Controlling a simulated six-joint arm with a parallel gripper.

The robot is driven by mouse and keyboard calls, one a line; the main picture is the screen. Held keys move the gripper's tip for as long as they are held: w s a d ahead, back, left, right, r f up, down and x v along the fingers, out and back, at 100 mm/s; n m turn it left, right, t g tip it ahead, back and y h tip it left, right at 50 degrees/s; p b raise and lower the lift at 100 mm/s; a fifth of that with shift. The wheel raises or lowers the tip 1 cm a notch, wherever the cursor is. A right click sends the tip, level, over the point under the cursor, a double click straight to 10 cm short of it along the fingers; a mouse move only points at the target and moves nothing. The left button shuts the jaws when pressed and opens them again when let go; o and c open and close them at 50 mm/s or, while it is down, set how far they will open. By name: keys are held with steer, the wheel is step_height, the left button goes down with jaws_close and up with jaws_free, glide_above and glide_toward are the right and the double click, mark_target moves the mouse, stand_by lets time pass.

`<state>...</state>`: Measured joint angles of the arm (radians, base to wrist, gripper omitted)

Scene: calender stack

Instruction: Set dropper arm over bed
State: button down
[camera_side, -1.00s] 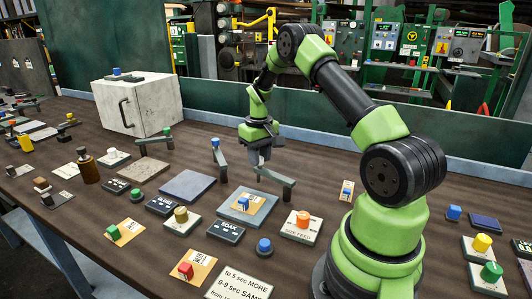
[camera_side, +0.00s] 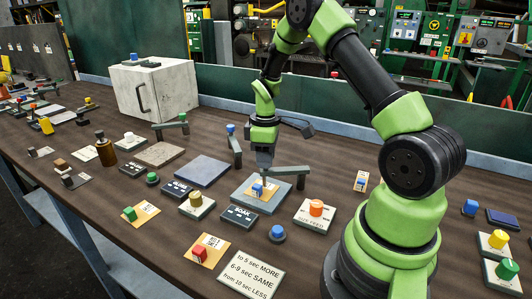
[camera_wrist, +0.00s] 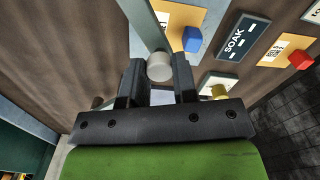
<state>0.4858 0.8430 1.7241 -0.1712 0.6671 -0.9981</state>
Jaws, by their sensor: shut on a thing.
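My gripper (camera_side: 264,168) points down in the side view, shut on the free end of the grey dropper arm (camera_side: 289,170). The arm is a flat bar on a short post at its right end. In the wrist view, a pale round knob (camera_wrist: 159,66) sits between my fingertips (camera_wrist: 158,78). A blue-grey plate (camera_side: 242,190) lies below the bar's held end and carries an orange card with a blue block (camera_side: 257,190). The bar reaches over the plate's back part. I cannot tell whether this plate is the bed; a bare blue-grey plate (camera_side: 203,169) lies to its left.
The SOAK box (camera_side: 239,216) and an orange-knobbed plate (camera_side: 315,211) lie close to the blue-grey plate. Two other posts with bars, one blue-topped (camera_side: 233,145) and one green-topped (camera_side: 172,127), stand farther back. A white cabinet (camera_side: 165,88) stands at the back left.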

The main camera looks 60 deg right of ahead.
steer(key=shift+s+a+n, duration=0.2)
steer(key=shift+n, duration=0.1)
stand_by(0.4)
steer(key=c, duration=0.9)
jaws_free()
step_height(320, 180, up, 9)
steer(key=shift+r, duration=0.5)
